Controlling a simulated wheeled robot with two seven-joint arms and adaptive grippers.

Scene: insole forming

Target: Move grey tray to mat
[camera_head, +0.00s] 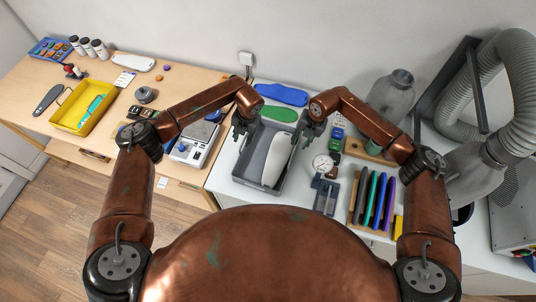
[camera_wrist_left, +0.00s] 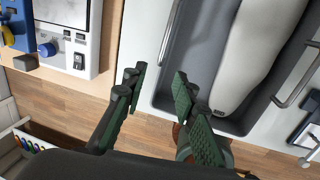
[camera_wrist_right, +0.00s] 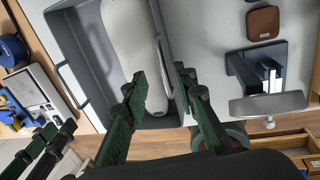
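The grey tray (camera_head: 249,168) sits on the white table with a long white form (camera_head: 277,158) lying in it. Metal bar handles run along its two sides; one shows in the left wrist view (camera_wrist_left: 167,30). My left gripper (camera_head: 240,134) is open at the tray's left side, with its fingers spread near that handle. My right gripper (camera_head: 309,131) is open at the right side; in the right wrist view its fingertips (camera_wrist_right: 160,78) are on either side of the other handle (camera_wrist_right: 158,45). I cannot pick out a mat for certain.
A dial gauge (camera_head: 322,163) and a rack of coloured strips (camera_head: 373,198) are to the right. A yellow tray (camera_head: 77,117) is on the wooden table.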

